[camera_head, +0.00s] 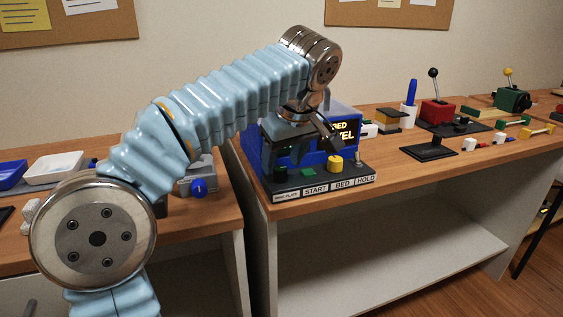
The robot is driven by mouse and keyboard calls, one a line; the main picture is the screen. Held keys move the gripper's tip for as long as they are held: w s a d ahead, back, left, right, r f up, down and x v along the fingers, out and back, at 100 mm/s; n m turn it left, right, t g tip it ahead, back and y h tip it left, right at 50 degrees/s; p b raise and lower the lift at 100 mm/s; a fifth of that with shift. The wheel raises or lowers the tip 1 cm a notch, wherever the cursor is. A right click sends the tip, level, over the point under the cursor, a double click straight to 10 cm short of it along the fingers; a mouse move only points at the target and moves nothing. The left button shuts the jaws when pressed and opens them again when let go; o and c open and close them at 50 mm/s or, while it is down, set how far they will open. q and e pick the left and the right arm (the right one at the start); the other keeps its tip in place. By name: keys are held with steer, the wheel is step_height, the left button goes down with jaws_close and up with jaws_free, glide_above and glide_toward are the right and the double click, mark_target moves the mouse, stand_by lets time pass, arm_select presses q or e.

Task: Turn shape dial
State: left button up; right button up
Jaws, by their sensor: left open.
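A blue panel box (257,160) stands on the wooden bench. Its dark lower deck carries a yellow knob (335,163), a green button (308,172) and labels reading START, BED and HOLD. My left gripper (303,150) is open and points down in front of the box and above its deck. No control is clearly marked as the shape dial. My right gripper is not in view.
A red lever box (437,112), a green lever machine (512,99) and a white cup with a blue handle (409,116) stand to the right. White and blue trays (52,168) lie on the left bench. A gap separates the two benches.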

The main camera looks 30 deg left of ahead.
arm_select(q)
steer(key=p+v, duration=0.3)
steer(key=v, duration=0.8)
steer(key=shift+r, duration=0.25)
